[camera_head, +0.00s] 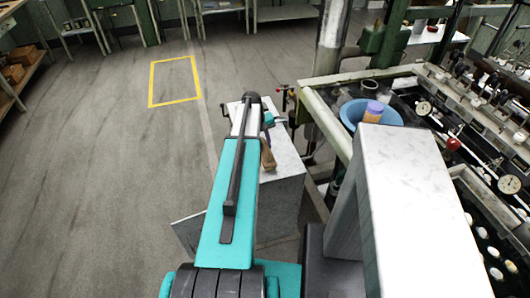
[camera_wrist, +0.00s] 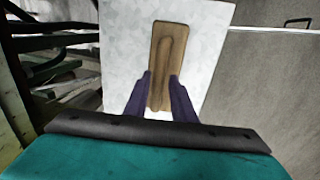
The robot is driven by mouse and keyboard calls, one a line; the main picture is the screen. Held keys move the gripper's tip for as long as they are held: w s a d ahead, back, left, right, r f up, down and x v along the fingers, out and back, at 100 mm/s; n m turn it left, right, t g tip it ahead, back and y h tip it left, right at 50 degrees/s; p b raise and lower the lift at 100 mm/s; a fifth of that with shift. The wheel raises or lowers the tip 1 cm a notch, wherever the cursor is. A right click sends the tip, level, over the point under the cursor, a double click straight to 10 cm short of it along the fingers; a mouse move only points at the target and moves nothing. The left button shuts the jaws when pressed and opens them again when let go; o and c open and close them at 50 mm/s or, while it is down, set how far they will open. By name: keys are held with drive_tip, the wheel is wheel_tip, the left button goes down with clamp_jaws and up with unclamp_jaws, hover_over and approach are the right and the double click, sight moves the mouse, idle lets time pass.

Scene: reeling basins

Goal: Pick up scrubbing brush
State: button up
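The scrubbing brush is a wooden block (camera_wrist: 167,35) with a raised ridge along its middle. In the wrist view it lies on a pale mottled top, slightly slanted. My gripper (camera_wrist: 160,76) has its two dark purple fingers apart, pointing at the brush's near half. The left finger is by its left edge, and the right finger overlaps its right side. I cannot tell whether either finger touches it.
The pale cabinet top (camera_head: 287,158) carries the brush. To its right, the reeling basin (camera_head: 321,113) holds a blue bowl (camera_head: 351,112), with gauges and fittings behind. Open floor with a yellow-marked rectangle (camera_head: 151,85) lies at the left. A shelf (camera_head: 22,82) stands at the far left.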

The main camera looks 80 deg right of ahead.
drive_tip(key=shift+s+f, duration=0.15)
drive_tip(key=shift+f, duration=0.55)
clamp_jaws()
